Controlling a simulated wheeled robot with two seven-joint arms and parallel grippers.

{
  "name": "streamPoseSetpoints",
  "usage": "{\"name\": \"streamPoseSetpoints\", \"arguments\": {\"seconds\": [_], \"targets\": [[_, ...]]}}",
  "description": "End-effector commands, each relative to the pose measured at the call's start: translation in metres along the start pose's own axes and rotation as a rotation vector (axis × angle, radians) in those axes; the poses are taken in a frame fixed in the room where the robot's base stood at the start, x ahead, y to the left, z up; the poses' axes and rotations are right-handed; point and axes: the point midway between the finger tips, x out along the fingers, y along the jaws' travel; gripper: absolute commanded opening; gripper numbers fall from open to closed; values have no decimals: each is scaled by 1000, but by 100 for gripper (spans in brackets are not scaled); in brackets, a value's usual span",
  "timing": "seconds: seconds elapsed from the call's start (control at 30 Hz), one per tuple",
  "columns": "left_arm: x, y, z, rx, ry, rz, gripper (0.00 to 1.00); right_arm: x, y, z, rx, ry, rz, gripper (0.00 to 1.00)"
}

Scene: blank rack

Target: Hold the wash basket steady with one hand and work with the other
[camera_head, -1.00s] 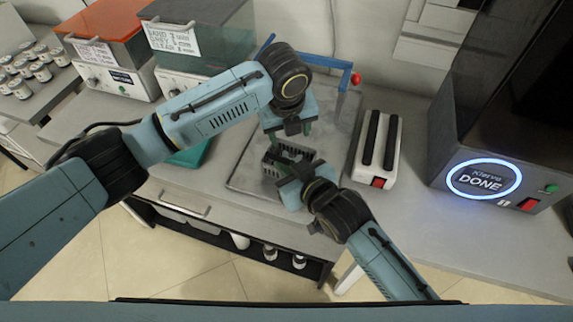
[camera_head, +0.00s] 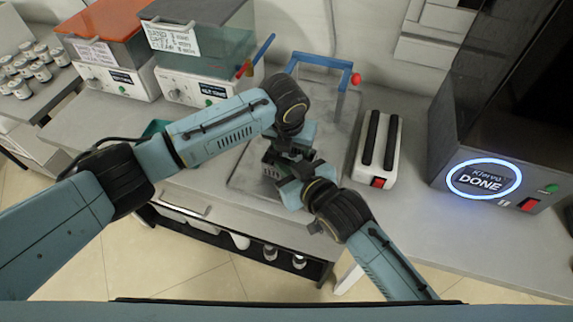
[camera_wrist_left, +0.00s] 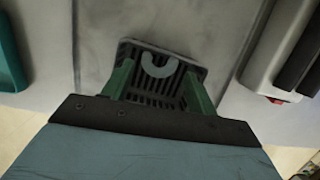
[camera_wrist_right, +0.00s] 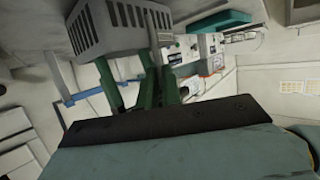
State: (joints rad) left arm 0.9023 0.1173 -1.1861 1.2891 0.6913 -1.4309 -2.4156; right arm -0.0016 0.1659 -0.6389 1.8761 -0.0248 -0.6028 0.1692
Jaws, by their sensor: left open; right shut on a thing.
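The wash basket (camera_head: 268,169) is a small dark grey slatted basket on the bench's grey plate, mostly hidden by my grippers in the head view. The left wrist view shows its slatted inside (camera_wrist_left: 148,93) with a pale grey U-shaped piece (camera_wrist_left: 172,70) in it. My left gripper (camera_wrist_left: 158,88) is open over the basket, one green finger toward each side; I cannot tell whether they touch it. My right gripper (camera_head: 278,172) is shut on the basket's near side. The right wrist view shows the basket (camera_wrist_right: 95,38) beyond its green fingers.
A blue rail (camera_head: 320,61) with a red knob stands behind the basket. A white block with two black bars (camera_head: 378,150) stands close on the right, then a dark machine reading DONE (camera_head: 482,180). Two lidded tanks stand at back left (camera_head: 195,60). A teal tray (camera_head: 155,128) is partly hidden.

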Motion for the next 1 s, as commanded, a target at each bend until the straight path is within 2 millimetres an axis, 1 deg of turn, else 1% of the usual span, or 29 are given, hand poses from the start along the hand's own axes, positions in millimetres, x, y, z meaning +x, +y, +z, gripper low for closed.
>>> {"name": "streamPoseSetpoints", "arguments": {"seconds": [0.1,0.2,0.37,0.57,0.63,0.77,1.0], "targets": [[12,0,0,0,0,-1,58,0,0,1,0,-2,0,0],[19,0,0,-1,0,0,58,0,0,1,0,-2,0,0],[23,0,0,-1,-1,0,58,0,0,1,0,-2,0,0],[23,0,0,0,-1,0,58,0,0,1,0,-2,0,0],[23,0,0,0,-1,0,52,0,0,1,0,-2,0,0],[23,0,0,-1,-1,0,35,0,0,1,0,-2,0,0],[19,0,2,-1,-2,-1,33,0,0,1,0,-2,0,0]]}}
